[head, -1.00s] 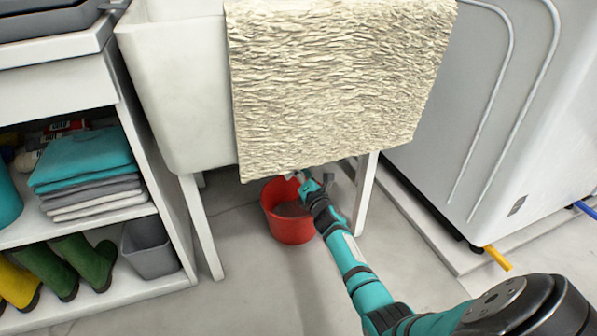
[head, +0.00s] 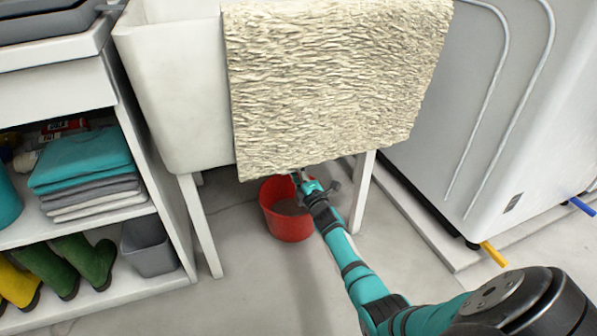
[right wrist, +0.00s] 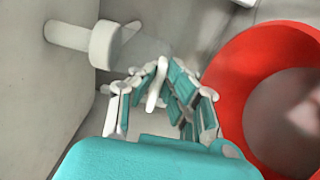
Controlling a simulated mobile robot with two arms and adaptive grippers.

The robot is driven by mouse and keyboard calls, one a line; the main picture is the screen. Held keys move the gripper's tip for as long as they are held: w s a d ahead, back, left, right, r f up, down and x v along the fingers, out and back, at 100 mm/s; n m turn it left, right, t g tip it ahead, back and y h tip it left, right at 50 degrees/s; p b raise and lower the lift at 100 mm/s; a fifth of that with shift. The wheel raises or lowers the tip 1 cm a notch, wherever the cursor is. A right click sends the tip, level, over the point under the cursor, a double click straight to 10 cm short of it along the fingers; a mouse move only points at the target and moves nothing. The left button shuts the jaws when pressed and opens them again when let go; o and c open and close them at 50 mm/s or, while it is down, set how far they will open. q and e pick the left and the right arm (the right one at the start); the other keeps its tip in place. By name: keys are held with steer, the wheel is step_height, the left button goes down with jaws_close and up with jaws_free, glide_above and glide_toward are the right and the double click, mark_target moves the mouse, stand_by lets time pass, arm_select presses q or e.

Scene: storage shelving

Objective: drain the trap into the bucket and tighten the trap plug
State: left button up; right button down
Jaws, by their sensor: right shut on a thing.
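The red bucket (head: 288,228) stands on the floor under the white sink, with dark grey liquid or a shaded bottom inside. It also fills the right of the right wrist view (right wrist: 228,95). My right gripper (head: 299,178) is under the sink, over the bucket's rim in the head view. In the wrist view its fingers (right wrist: 157,92) are closed around a thin white piece, which looks like the tab of the trap plug (right wrist: 155,84). A white pipe with a round collar (right wrist: 104,45) is just beyond the fingers. The rest of the trap is hidden by the cloth and sink. My left gripper is out of view.
A cream textured cloth (head: 335,85) hangs over the front of the sink (head: 175,100). Sink legs (head: 200,225) stand either side of the bucket. A shelf with towels (head: 85,165) and boots is at left; a white appliance (head: 500,130) is at right. Floor in front is clear.

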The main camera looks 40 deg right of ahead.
stand_by(0.5)
steer(key=c, duration=1.4)
jaws_free()
steer(key=shift+s, duration=0.1)
steer(key=v, duration=0.7)
steer(key=shift+s+f, duration=0.1)
steer(key=shift+s, duration=0.1)
